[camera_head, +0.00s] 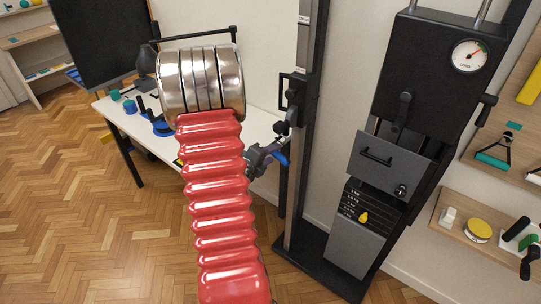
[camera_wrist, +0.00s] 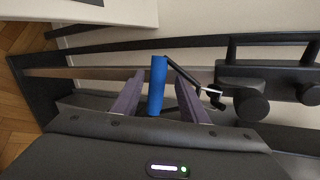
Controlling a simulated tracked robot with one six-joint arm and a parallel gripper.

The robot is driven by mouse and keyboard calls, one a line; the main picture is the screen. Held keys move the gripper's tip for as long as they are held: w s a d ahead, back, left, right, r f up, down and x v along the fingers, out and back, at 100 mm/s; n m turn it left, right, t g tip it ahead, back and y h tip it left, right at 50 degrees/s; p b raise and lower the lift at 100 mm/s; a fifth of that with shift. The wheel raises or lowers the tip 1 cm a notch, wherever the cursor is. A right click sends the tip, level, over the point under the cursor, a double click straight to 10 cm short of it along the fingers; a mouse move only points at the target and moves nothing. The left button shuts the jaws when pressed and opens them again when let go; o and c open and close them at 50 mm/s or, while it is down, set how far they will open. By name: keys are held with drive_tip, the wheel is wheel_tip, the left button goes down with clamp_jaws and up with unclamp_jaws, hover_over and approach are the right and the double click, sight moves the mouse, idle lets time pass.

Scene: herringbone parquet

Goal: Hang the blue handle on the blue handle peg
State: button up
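The blue handle (camera_wrist: 157,85) is a blue cylindrical grip on a thin black frame. It lies between the two purple fingers of my gripper (camera_wrist: 158,88), with a narrow gap seeming to show on each side, so the fingers look open around it. The frame runs right to a small metal clip (camera_wrist: 213,92) near dark round knobs on the column. In the head view the blue handle (camera_head: 283,158) is beside the column, below a black knob, and my gripper (camera_head: 266,159) is at its left. I cannot make out a blue handle peg.
The dark upright column (camera_head: 306,120) stands close to my gripper. A cable machine (camera_head: 425,75) is to its right. A wall board at right has a teal handle (camera_head: 493,160) hanging. A shelf (camera_head: 480,240) is below. A white table (camera_head: 160,145) stands behind my arm.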

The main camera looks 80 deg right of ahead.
drive_tip(key=shift+a, duration=0.1)
drive_tip(key=v, duration=1.3)
drive_tip(key=shift+a, duration=0.25)
drive_tip(key=shift+w+r, duration=0.1)
drive_tip(key=shift+w, duration=0.1)
